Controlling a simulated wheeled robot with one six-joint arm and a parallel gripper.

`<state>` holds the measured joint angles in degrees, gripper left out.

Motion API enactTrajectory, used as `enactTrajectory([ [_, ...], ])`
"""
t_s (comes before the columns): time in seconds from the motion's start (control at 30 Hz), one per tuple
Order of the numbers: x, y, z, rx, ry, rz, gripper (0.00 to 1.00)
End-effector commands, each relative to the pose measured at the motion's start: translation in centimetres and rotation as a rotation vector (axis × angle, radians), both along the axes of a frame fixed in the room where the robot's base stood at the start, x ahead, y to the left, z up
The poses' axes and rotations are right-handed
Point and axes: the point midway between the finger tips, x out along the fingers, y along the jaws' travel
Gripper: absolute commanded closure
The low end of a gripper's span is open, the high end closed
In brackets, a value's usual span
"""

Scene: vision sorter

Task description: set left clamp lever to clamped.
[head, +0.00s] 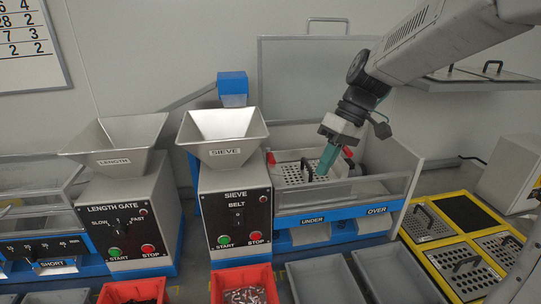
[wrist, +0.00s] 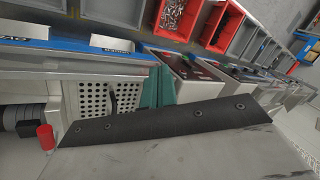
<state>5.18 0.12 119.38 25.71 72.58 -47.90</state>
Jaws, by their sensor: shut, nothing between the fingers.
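The left clamp lever (head: 271,158) shows in the head view as a small red grip at the left edge of the sieve tray. Its angle is too small to tell, and I cannot make it out in the wrist view. A second red grip, the right clamp lever (head: 348,152), stands at the tray's right side. It appears as a red cylinder in the wrist view (wrist: 45,137). The perforated sieve plate (head: 294,173) with a black handle lies between them. My gripper (head: 323,170), with teal fingers, is shut and empty above the plate, right of the left lever.
The sieve hopper (head: 223,136) and its control panel (head: 236,221) stand left of the tray. A clear front guard (head: 345,190) borders the tray. A red bin (head: 244,282) and grey bins (head: 325,281) stand in front. Perforated spare plates (head: 428,222) lie at right.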

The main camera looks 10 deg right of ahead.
Motion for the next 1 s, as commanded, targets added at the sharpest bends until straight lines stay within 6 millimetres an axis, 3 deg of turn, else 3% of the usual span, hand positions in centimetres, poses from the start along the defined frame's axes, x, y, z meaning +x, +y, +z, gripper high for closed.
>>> enactTrajectory([
  [0.03, 2.1, 0.3, -0.3, 0.051, -0.035, 0.066, 1.0],
  [0.2, 7.8, 1.6, 0.1, 0.21, -0.235, 0.316, 1.0],
  [0.4, 11.5, 3.0, 2.6, 0.314, -0.508, 0.584, 1.0],
  [0.63, 12.0, 3.4, 3.6, 0.342, -0.661, 0.764, 1.0],
  [1.0, 11.9, 3.4, 3.6, 0.341, -0.681, 0.796, 1.0],
])
